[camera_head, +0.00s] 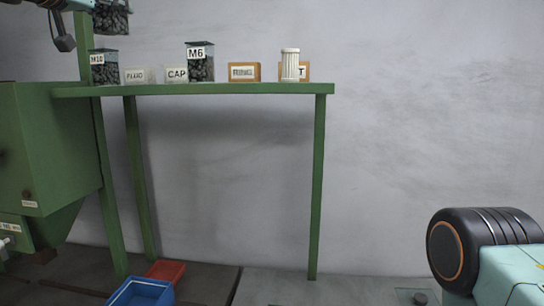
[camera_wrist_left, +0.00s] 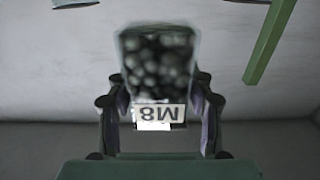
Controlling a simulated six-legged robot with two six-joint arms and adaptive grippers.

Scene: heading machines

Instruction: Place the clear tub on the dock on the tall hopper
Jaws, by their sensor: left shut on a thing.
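My left gripper (camera_wrist_left: 160,108) is shut on a clear tub of dark pieces labelled M8 (camera_wrist_left: 157,65). The label appears upside down in the left wrist view, with a finger on each side of the tub. In the head view, this tub (camera_head: 112,18) is held up at the top left, above the shelf and cut by the frame edge. A green machine (camera_head: 50,140) stands at the left. I cannot tell whether it is the tall hopper, and no dock can be made out. A green surface (camera_wrist_left: 160,169) lies along the bottom of the wrist view. My right gripper is out of view.
A green shelf (camera_head: 265,88) carries a clear tub apparently labelled M10 (camera_head: 104,67), a clear M6 tub (camera_head: 200,63), small labelled boxes and a white ribbed cylinder (camera_head: 290,64). A blue bin (camera_head: 142,292) and a red bin (camera_head: 166,271) are on the floor. The wall is bare at right.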

